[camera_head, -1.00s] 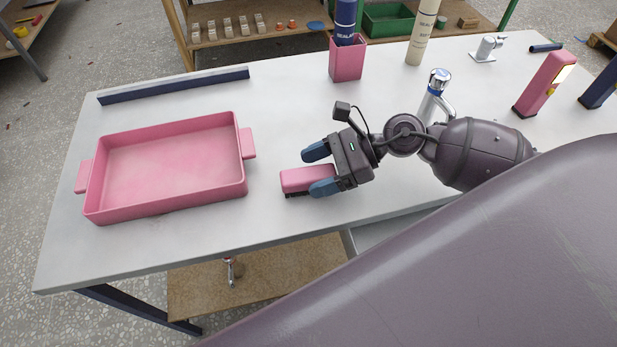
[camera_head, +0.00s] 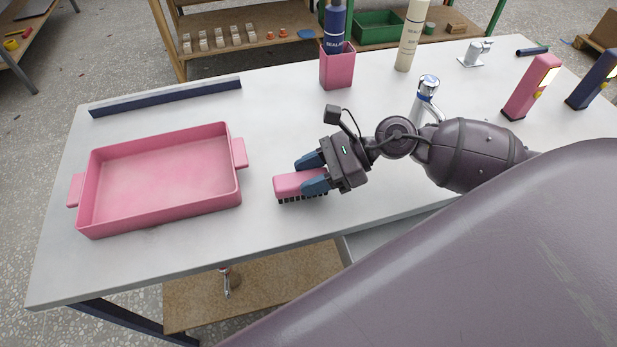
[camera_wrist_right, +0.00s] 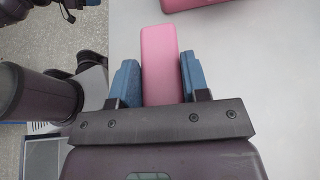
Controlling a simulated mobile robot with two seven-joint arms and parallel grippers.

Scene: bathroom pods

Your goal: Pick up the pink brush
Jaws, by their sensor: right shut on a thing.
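The pink brush (camera_head: 289,185) has a pink block body and dark bristles facing down. It is over the white table, right of the pink tray. My right gripper (camera_head: 312,172) is shut on it, with one blue finger on each side. In the right wrist view the brush (camera_wrist_right: 160,62) sits between the two blue fingers of the right gripper (camera_wrist_right: 160,85) and sticks out ahead of them. The bristles show below the body; I cannot tell whether they still touch the table. My left gripper is not in view.
A pink tray (camera_head: 88,224) with two handles stands on the left of the white table (camera_head: 270,115). A pink cup (camera_head: 337,71) with a blue tube, a cream tube (camera_head: 410,35) and a tap (camera_head: 427,95) stand behind my right arm. A dark blue bar (camera_head: 165,98) lies at the back left.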

